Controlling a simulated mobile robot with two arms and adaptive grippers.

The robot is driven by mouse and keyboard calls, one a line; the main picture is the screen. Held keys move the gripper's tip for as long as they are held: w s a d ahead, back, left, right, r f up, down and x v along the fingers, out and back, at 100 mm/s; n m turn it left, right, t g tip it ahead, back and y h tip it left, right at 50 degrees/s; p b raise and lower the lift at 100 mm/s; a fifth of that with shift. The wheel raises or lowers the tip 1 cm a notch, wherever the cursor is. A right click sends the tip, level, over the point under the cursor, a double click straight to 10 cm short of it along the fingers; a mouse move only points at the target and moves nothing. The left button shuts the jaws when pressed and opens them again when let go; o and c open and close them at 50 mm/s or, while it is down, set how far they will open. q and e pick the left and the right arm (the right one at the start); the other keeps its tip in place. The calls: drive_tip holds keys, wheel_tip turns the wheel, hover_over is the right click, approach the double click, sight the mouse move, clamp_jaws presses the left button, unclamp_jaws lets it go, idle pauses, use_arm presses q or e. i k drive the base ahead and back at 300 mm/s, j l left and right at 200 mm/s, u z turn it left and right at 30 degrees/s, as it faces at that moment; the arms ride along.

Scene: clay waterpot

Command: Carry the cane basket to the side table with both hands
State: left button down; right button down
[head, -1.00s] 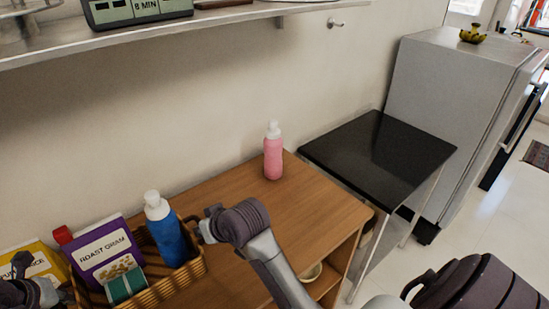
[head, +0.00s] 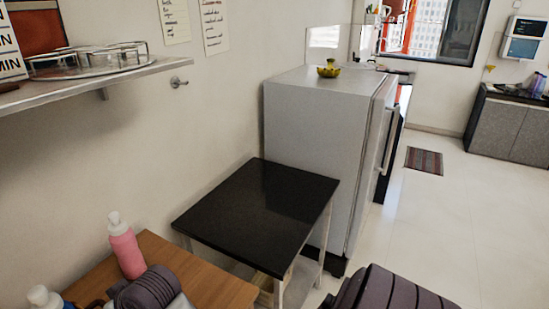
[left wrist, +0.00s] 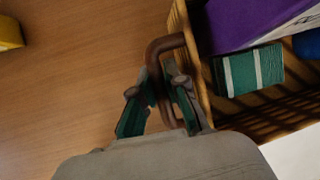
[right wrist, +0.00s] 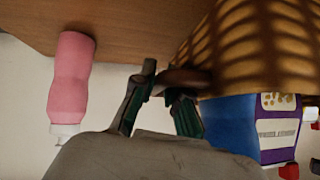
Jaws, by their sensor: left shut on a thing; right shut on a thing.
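The cane basket (left wrist: 187,50) is mostly out of the head view. In the left wrist view, my left gripper (left wrist: 158,98) is shut on its brown handle (left wrist: 160,48); a purple box (left wrist: 232,22) and a green striped packet (left wrist: 248,70) are inside. In the right wrist view, my right gripper (right wrist: 160,98) is shut on the handle (right wrist: 186,78) at the other end of the basket (right wrist: 235,45). I cannot tell whether the basket is raised. The side table (head: 262,212), with a bare black top, stands beyond the wooden table (head: 200,278) in the head view.
A pink bottle (head: 126,250) stands on the wooden table near my right wrist; it also shows in the right wrist view (right wrist: 70,80). A grey fridge (head: 315,150) stands behind the side table. A wall shelf (head: 110,83) hangs at left. Open floor (head: 430,230) lies at right.

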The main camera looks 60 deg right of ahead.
sight(264, 200)
drive_tip(key=l, duration=1.4)
drive_tip(key=i+l, duration=0.15)
drive_tip(key=l, duration=2.6)
